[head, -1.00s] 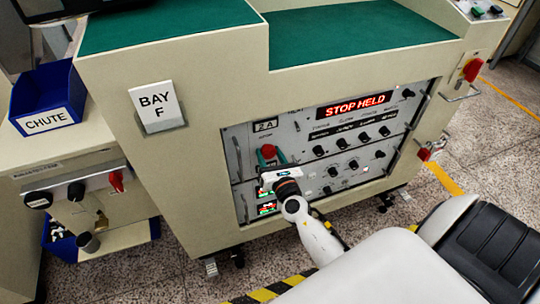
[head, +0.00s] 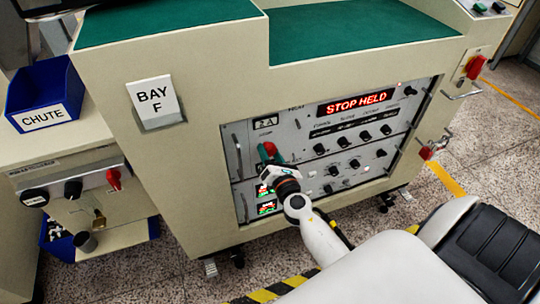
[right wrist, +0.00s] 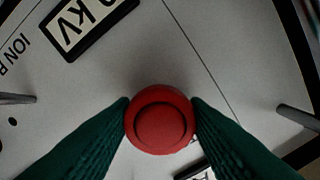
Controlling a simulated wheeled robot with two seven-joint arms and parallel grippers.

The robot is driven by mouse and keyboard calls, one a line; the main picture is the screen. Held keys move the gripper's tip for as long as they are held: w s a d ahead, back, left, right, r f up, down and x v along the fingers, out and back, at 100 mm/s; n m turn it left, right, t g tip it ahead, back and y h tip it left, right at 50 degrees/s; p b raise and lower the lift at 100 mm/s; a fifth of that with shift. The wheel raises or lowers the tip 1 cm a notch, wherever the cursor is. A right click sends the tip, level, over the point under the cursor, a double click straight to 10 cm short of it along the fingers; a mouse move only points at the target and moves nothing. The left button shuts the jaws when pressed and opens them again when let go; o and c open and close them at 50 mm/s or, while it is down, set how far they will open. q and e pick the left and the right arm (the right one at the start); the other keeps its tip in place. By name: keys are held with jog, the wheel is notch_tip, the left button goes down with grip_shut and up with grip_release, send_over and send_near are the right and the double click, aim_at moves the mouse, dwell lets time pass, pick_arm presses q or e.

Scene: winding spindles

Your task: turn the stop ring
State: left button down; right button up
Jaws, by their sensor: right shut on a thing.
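The stop ring is a round red knob (head: 270,147) on the grey front panel of the bay F cabinet, below the 2 A label. In the right wrist view the red knob (right wrist: 161,120) sits at the lower middle, with a curved dark groove on its face. My right gripper (right wrist: 161,118) is shut on it, one green finger touching each side. In the head view my right gripper (head: 269,156) hides the knob's lower part. The panel lettering appears steeply tilted in the wrist view. My left gripper is not in view.
Metal handles flank the panel. A blue CHUTE bin (head: 46,92) stands at the left. A red switch (head: 474,67) is on the cabinet's right side.

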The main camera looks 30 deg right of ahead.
jog(key=m+b, duration=0.1)
jog(key=m, duration=0.2)
jog(key=shift+m, duration=0.3)
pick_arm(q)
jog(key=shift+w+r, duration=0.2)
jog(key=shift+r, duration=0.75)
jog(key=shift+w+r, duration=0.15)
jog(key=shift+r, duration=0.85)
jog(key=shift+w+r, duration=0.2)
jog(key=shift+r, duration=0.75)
pick_arm(e)
jog(key=shift+m, duration=1.5)
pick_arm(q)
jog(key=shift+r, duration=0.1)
pick_arm(e)
jog(key=o, duration=1)
jog(key=v, duration=0.3)
jog(key=shift+b, duration=0.4)
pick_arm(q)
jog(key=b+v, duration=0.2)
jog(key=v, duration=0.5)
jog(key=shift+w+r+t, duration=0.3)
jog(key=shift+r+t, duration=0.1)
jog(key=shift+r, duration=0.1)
pick_arm(e)
send_near(269, 154)
jog(key=shift+v, duration=1.1)
